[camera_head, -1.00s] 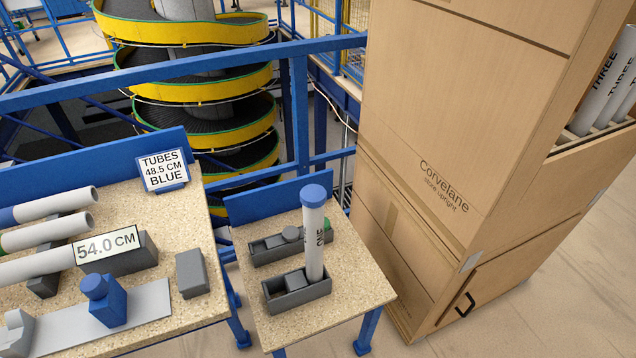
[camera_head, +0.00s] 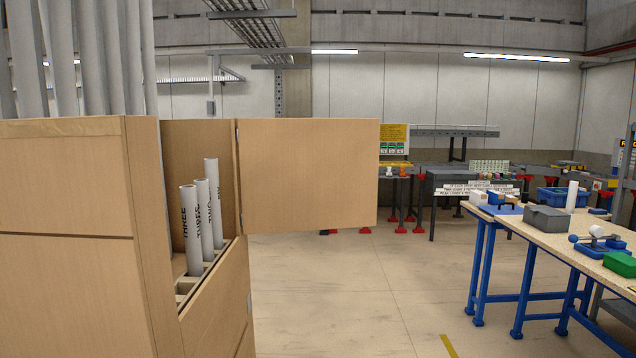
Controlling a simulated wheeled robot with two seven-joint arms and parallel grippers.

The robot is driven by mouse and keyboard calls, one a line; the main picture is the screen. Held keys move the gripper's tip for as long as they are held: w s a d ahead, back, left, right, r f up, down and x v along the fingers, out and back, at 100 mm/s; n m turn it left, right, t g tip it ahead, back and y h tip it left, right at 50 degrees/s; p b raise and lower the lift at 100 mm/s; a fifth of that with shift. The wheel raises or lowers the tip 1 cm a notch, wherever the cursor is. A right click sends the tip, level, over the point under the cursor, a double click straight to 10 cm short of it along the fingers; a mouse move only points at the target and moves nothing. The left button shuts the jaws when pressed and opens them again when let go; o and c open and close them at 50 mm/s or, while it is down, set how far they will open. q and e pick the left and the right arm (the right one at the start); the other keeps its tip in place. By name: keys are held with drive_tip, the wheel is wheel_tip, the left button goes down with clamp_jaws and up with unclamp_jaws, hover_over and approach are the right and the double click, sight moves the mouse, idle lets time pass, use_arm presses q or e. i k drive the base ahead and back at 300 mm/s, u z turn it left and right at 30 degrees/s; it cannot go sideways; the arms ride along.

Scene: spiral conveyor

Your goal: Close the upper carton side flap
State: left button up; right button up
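The tall wooden-brown carton (camera_head: 65,240) stands at the left of the head view. Its upper side opening faces right and is uncovered. The upper side flap (camera_head: 308,175) is a flat panel hinged at the far edge of the opening. It stands swung out to the right, wide open. Inside the opening, several light grey tubes (camera_head: 190,230) marked THREE and TWO stand upright in a holder. Neither of my grippers is in view.
Tall grey tubes (camera_head: 90,60) rise behind the carton top. A workbench with blue legs (camera_head: 545,235) stands at the right with a blue bin and tools. Further benches (camera_head: 450,185) line the back. The floor (camera_head: 350,300) between carton and workbench is clear.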

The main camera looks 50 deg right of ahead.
sight(297, 174)
drive_tip(key=z, duration=2.45)
drive_tip(key=i, duration=6.7)
drive_tip(key=u, duration=5.1)
drive_tip(key=i, duration=0.25)
drive_tip(key=z, duration=0.35)
